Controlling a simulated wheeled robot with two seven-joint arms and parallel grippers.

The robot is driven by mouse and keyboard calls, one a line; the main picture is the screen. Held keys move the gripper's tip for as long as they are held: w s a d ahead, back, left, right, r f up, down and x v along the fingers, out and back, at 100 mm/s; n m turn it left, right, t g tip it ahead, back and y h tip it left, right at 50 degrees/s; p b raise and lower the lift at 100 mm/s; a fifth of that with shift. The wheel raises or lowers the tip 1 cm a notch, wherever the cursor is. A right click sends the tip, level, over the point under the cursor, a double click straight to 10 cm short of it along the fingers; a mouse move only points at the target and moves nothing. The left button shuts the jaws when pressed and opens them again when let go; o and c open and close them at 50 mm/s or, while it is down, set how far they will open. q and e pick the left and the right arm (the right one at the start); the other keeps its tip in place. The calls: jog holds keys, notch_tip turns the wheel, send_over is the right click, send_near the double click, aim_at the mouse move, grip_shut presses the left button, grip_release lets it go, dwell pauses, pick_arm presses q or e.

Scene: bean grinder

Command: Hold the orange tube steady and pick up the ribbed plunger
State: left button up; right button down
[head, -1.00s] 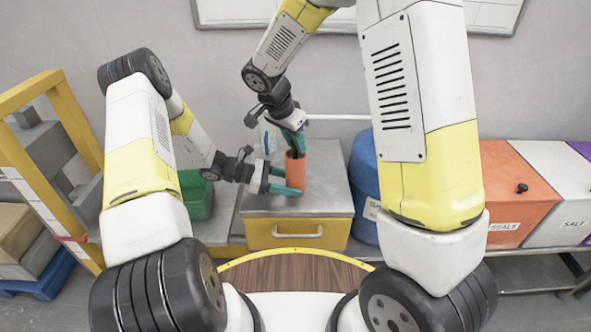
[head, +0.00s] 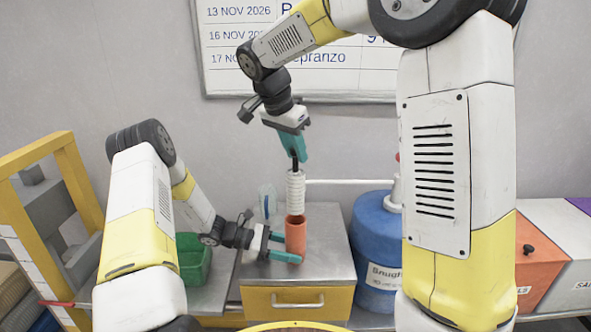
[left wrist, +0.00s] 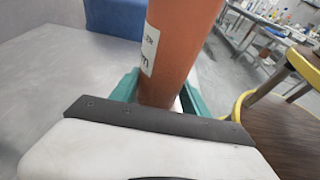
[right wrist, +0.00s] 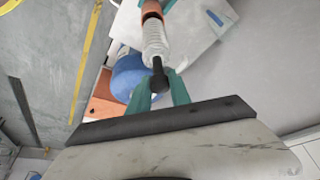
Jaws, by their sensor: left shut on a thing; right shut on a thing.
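The orange tube (head: 295,237) stands upright on the metal top of a small cabinet in the head view. My left gripper (head: 287,247) is shut around its lower part from the left; the tube also fills the middle of the left wrist view (left wrist: 178,50). The white ribbed plunger (head: 296,190) is upright just above the tube, its lower end at the tube's mouth. Whether its tip is still inside the tube I cannot tell. My right gripper (head: 298,160) is shut on the plunger's dark top knob, which shows in the right wrist view (right wrist: 159,80).
A blue barrel (head: 378,245) stands right of the cabinet (head: 325,265). Orange (head: 540,255) and white bins are at the far right. Space above the plunger is clear.

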dwell(0.3)
pick_arm(q)
jog(key=o, duration=1.1)
jog(key=shift+c, duration=0.2)
jog(key=shift+a, duration=0.1)
